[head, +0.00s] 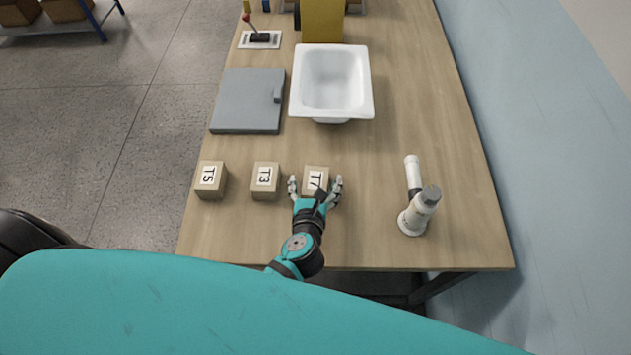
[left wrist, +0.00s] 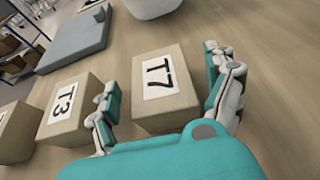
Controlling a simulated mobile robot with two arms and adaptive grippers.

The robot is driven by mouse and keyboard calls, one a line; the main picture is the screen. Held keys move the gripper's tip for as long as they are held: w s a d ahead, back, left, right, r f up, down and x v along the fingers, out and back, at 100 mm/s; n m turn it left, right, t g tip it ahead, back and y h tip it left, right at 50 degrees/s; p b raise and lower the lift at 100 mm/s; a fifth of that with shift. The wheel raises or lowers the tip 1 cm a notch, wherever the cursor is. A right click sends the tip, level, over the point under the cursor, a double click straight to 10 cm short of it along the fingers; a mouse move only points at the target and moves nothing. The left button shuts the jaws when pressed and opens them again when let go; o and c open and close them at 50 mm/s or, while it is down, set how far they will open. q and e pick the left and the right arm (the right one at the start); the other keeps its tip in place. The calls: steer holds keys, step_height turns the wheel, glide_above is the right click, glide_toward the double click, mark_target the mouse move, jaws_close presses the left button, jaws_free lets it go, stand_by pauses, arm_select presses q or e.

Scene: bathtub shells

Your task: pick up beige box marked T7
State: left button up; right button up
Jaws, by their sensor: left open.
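The beige box marked T7 (head: 317,174) stands on the wooden table at the right end of a row of boxes. It also shows large in the left wrist view (left wrist: 164,105), with its label up. My left gripper (head: 316,186) is open, with one finger to each side of the box's near part. The gripper partly covers the box in the head view. My right gripper is not in view.
Beige boxes marked T3 (head: 265,178) and T5 (head: 210,180) stand to the left. A white tub (head: 331,85) and a grey panel (head: 246,115) lie farther back. A small white robot arm (head: 414,208) stands on the right. The table (head: 420,110) is clear around it.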

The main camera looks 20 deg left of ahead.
arm_select(q)
steer(key=shift+w+a+f, duration=0.1)
steer(key=shift+w+f, duration=0.25)
steer(key=shift+w, duration=0.3)
steer(key=shift+s, duration=0.1)
steer(key=shift+c, duration=0.7)
steer(key=c, duration=1.3)
